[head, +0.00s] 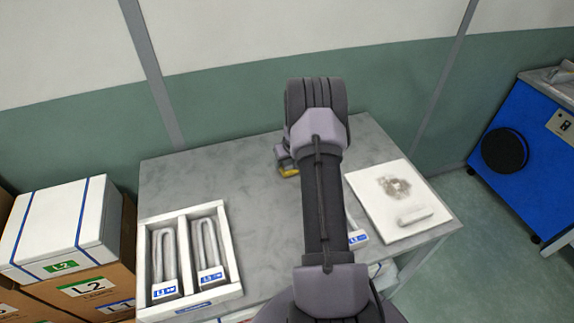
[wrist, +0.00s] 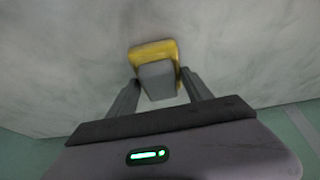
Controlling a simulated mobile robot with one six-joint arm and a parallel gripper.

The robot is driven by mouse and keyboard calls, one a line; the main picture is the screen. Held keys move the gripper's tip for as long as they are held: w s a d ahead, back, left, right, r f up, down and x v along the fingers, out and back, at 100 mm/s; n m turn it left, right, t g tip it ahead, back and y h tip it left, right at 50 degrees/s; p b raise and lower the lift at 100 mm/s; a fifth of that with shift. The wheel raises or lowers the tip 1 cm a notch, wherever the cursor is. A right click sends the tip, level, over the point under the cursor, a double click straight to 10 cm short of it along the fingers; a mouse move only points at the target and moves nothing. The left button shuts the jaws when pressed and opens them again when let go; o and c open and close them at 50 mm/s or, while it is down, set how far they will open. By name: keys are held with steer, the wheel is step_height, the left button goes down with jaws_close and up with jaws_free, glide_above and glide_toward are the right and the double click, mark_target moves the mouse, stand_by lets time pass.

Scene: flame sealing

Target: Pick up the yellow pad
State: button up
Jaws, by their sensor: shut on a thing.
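The yellow pad (wrist: 150,51) shows in the wrist view, with a grey block (wrist: 157,84) joined to its near side. My gripper (wrist: 161,82) has one finger on each side of the grey block and is shut on it. In the head view only a small yellow edge of the pad (head: 289,172) shows, left of my arm, at the grey table's (head: 250,165) far middle. My arm hides most of my gripper there. I cannot tell whether the pad touches the tabletop.
A white tray (head: 226,240) with two looped items stands at the table's front left. A white board (head: 385,225) with a dark smudge and a small white bar lies at the right. Another labelled looped item is partly hidden behind my arm. The table's left rear is clear.

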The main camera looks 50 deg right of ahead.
mark_target(286, 162)
steer(key=shift+r, duration=0.15)
steer(key=shift+r, duration=0.35)
steer(key=v, duration=0.1)
steer(key=p+v, duration=0.1)
steer(key=v, duration=0.1)
steer(key=shift+w+a, duration=0.2)
steer(key=shift+w, duration=0.05)
steer(key=s+a+b, duration=0.2)
steer(key=a, duration=0.2)
steer(key=s+a+b, duration=0.2)
steer(key=s+a, duration=0.1)
steer(key=a, duration=0.1)
steer(key=s+a+r+b, duration=0.1)
steer(key=s+a+b, duration=0.1)
steer(key=s+a, duration=0.1)
steer(key=shift+s+a, duration=0.1)
steer(key=shift+a, duration=0.35)
steer(key=shift+s+a+r, duration=0.1)
steer(key=shift+s+a, duration=0.1)
